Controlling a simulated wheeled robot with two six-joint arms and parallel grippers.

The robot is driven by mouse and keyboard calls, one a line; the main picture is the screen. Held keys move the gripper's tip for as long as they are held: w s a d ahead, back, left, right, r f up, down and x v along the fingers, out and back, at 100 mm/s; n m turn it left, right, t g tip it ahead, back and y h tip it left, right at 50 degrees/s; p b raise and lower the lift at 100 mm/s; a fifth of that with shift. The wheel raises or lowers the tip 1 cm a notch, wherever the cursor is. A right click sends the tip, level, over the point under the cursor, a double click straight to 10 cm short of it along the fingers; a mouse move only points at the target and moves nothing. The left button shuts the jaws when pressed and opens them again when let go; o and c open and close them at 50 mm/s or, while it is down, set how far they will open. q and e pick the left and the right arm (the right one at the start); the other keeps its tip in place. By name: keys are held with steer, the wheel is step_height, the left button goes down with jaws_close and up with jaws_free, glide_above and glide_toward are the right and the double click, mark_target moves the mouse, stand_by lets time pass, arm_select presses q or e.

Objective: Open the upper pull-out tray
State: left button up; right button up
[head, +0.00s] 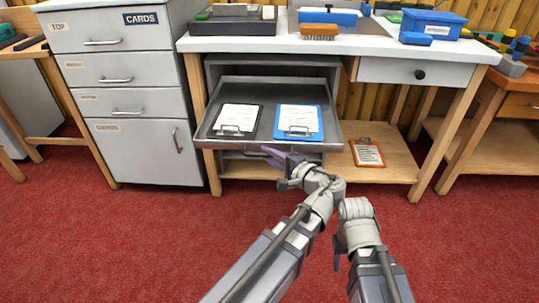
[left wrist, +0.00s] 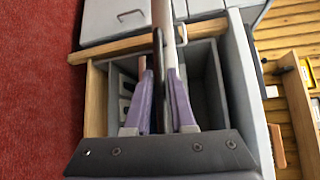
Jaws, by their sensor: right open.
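The upper pull-out tray (head: 328,146) is a dark grey shelf tray, standing well out from under the bench. A black clipboard (head: 236,120) and a blue clipboard (head: 299,122) lie in it, both with white paper. My left gripper (head: 281,157) is at the middle of the tray's front edge. In the left wrist view its purple fingers (left wrist: 166,88) lie on either side of the tray, seen edge-on (left wrist: 158,45), and appear closed on it. My right gripper (head: 337,262) hangs low, apart from the tray, mostly hidden by my own arm; nothing shows in it.
A drawer cabinet (head: 118,68) labelled CARDS stands left. A lower shelf (head: 390,165) carries an orange clipboard (head: 367,153). A drawer with a black knob (head: 420,74) is at the right. Red carpet in front is clear.

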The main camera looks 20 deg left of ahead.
arm_select(q)
steer(key=o, duration=0.3)
steer(key=shift+r, duration=0.1)
